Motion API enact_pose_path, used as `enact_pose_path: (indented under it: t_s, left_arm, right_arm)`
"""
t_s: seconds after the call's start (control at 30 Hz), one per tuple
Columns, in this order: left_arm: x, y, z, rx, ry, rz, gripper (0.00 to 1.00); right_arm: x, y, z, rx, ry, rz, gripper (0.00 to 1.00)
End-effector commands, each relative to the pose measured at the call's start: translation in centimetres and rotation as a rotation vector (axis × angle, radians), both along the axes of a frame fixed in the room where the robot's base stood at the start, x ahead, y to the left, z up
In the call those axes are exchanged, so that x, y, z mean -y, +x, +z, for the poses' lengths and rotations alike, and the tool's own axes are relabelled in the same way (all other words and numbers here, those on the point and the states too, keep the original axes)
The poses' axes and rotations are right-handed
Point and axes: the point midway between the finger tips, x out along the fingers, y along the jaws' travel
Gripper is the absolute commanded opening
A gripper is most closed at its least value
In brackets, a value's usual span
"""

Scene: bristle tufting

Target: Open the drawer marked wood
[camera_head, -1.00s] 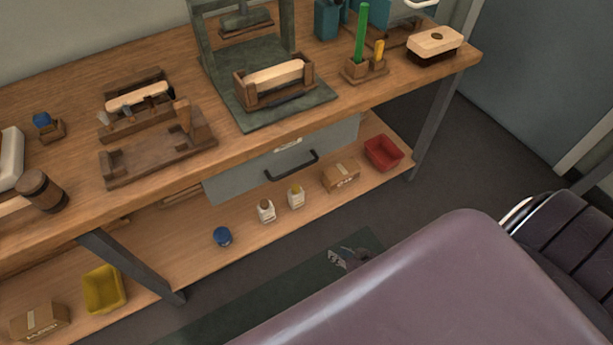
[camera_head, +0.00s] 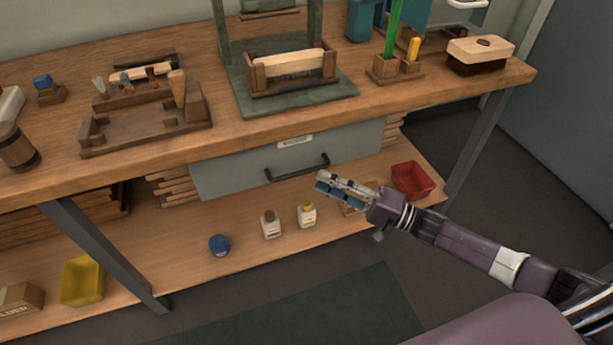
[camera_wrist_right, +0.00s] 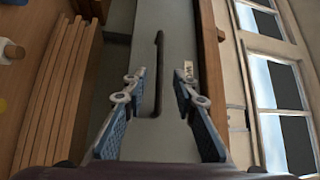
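The drawer (camera_head: 235,172) has a grey front under the bench top and looks closed. It has a black bar handle (camera_head: 297,170) and a small pale label (camera_head: 295,141), too small to read in the head view. In the right wrist view the label (camera_wrist_right: 188,70) shows letters that look like "WO". My right gripper (camera_head: 322,185) is just right of and in front of the handle. In the wrist view its blue-padded fingers (camera_wrist_right: 158,84) are spread, with the handle (camera_wrist_right: 158,60) lying ahead between them, apparently untouched. My left gripper is not in view.
The wooden bench top (camera_head: 230,135) overhangs the drawer. On the lower shelf (camera_head: 185,270) stand a blue jar (camera_head: 219,244), two small bottles, a box and a red bin (camera_head: 412,181). Stacked wood strips (camera_wrist_right: 62,95) lie beside the drawer. The floor in front is clear.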

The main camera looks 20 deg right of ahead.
Motion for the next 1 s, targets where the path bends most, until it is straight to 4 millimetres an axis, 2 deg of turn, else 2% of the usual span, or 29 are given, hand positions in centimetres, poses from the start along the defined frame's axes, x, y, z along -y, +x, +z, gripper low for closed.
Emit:
enact_pose_path:
  t_s: [0.2,0.4,0.77,1.0]
  left_arm:
    - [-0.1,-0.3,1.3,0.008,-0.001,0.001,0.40]
    - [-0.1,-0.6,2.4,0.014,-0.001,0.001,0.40]
    - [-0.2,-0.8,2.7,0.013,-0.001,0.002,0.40]
    - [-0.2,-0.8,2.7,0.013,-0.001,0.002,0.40]
  right_arm:
    - [-2.7,2.5,0.6,0.005,0.001,-0.001,0.26]
    - [-4.5,4.2,0.8,0.002,0.000,-0.003,0.26]
    - [-5.0,4.7,0.9,0.000,-0.002,-0.003,0.26]
    - [-5.0,4.6,0.9,0.001,-0.003,-0.004,0.02]
